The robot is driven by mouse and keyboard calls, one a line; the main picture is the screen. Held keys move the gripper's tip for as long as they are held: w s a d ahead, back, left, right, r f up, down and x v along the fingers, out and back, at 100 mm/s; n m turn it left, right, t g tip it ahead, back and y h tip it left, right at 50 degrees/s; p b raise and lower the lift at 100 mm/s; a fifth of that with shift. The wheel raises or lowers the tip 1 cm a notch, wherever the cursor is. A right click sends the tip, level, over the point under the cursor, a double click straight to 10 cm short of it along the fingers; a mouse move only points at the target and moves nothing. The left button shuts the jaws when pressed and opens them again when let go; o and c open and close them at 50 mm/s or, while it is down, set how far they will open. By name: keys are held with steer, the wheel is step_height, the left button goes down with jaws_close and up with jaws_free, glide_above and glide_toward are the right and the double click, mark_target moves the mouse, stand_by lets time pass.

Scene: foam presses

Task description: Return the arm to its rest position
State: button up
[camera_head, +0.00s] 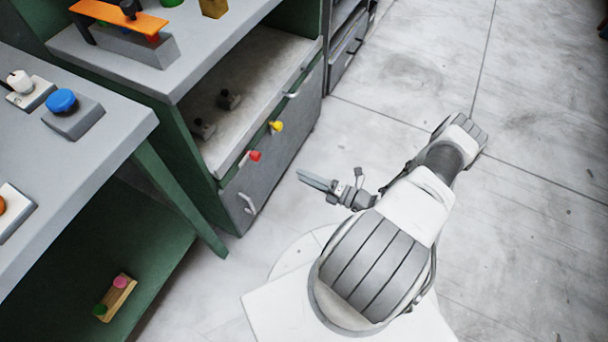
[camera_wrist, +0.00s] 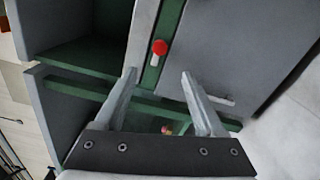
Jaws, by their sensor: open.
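My arm is folded over my white base in the head view. My gripper (camera_head: 314,181) points left toward the cabinet front and stands clear of it, above the floor. In the wrist view my gripper (camera_wrist: 158,85) shows two fingers spread apart with nothing between them. Beyond the fingers I see the green and grey cabinet with a red knob (camera_wrist: 159,47). No object is held.
A grey cabinet (camera_head: 275,165) at left has a red knob (camera_head: 255,156) and a yellow knob (camera_head: 276,126). A grey table (camera_head: 105,150) carries a blue button (camera_head: 62,101). A wooden block (camera_head: 116,298) lies on the lower shelf. The floor (camera_head: 530,220) at right is clear.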

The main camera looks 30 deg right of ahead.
steer(key=shift+r, duration=0.1)
steer(key=a+r+n+g+h, duration=0.1)
steer(key=a+r+n+g, duration=0.3)
steer(key=r+n, duration=0.6)
steer(key=a+r+n+g+h, duration=0.1)
steer(key=r+n+g, duration=0.5)
steer(key=r+n, duration=0.4)
steer(key=a+r+n+g+h, duration=0.1)
steer(key=a+r+n+g, duration=0.3)
steer(key=r+n, duration=0.6)
steer(key=s+a+r+n+t+h, duration=0.1)
steer(key=s+r+n+t+h, duration=0.25)
steer(key=s+r+n, duration=0.5)
steer(key=s+r+n+t+h, duration=0.2)
steer(key=s+r+n+h, duration=0.3)
steer(key=r, duration=0.6)
step_height(320, 180, up, 20)
steer(key=p, duration=2)
steer(key=shift+r+n+y, duration=0.2)
steer(key=shift+n+y, duration=0.25)
steer(key=shift+a+g, duration=0.1)
steer(key=shift+g, duration=0.15)
